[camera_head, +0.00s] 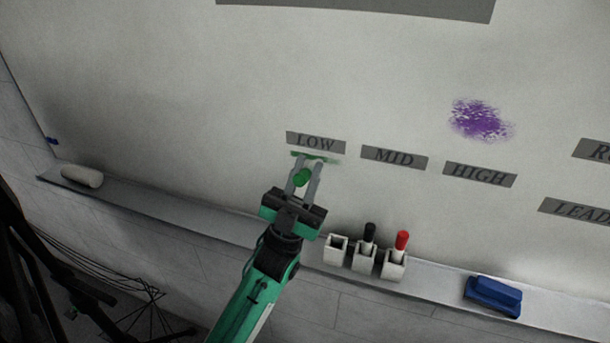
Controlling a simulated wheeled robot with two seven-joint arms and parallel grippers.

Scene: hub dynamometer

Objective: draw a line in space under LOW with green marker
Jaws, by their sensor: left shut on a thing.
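The LOW label (316,143) is a grey strip on the whiteboard (200,100). A green line (325,159) shows on the board just under it, partly hidden by my gripper. My left gripper (304,176) is in front of the board under LOW, shut on the green marker (301,178). Only a small green part of the marker shows between the fingers. Whether its tip touches the board I cannot tell. My right gripper is not in view.
The MID label (394,158) and HIGH label (480,174) are to the right, with a purple smudge (480,120) above HIGH. The ledge (190,205) holds a white roll (82,176), an empty cup (336,249), cups with a black marker (369,233) and red marker (402,240), and a blue eraser (493,296).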

